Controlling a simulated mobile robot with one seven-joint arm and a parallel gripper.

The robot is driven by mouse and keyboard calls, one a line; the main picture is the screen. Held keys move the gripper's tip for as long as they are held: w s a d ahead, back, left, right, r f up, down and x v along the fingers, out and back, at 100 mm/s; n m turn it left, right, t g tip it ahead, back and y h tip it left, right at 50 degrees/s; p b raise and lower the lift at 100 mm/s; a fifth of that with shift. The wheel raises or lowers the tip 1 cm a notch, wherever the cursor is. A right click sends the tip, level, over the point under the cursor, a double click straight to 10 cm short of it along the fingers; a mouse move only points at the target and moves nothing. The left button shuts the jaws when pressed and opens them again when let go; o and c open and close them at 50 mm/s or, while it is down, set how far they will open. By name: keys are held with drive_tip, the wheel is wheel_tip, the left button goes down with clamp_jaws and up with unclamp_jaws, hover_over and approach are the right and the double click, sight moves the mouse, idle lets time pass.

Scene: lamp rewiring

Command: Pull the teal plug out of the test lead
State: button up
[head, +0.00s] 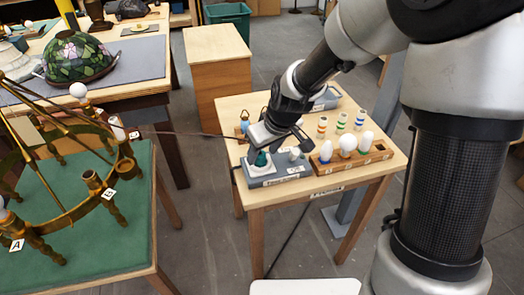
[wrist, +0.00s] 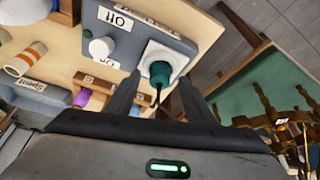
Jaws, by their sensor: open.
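The teal plug (wrist: 160,72) sits in a white square socket (wrist: 172,56) on a grey box (wrist: 135,42) marked "Off", with a dark cord running from the plug. In the head view, the plug (head: 262,159) stands at the left of the grey box (head: 285,173) on the small wooden table. My gripper (wrist: 157,88) is open, with one finger on each side of the plug; I cannot tell whether they touch it. In the head view, my gripper (head: 266,150) is over the plug and partly hides it. Which part is the test lead is unclear.
A white knob (wrist: 101,47) is beside the socket. The brass chandelier (head: 75,190) lies on a green-topped table (head: 95,235) to the left. A dark cable (head: 190,134) spans the gap.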

sight(262, 155)
drive_tip(key=shift+x, duration=0.85)
drive_tip(key=shift+c, duration=0.3)
drive_tip(key=c, duration=1.1)
drive_tip(key=shift+r, duration=0.15)
drive_tip(key=shift+r+p, duration=1.55)
drive_tip(key=shift+r, duration=0.65)
